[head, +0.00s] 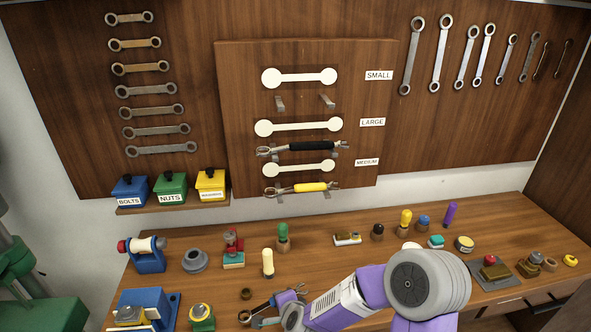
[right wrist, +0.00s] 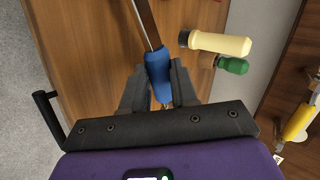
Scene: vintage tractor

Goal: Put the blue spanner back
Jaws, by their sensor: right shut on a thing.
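The blue spanner's blue handle (right wrist: 157,70) is between the two fingers of my right gripper (right wrist: 160,90), which is shut on it. Its dark shaft points to the top of the right wrist view. On the wall board (head: 230,70), the hooks (head: 304,102) under the SMALL outline are empty. A black-handled spanner (head: 310,146) hangs under LARGE and a yellow-handled spanner (head: 308,187) under MEDIUM. My left gripper is not in view.
A cream-handled tool (head: 268,263) and a green-handled one (head: 282,237) stand upright near the gripper. Blue, green and yellow bins (head: 170,188) sit on a ledge left of the board. Several small items crowd the bench (head: 350,265). Ring spanners hang on both sides.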

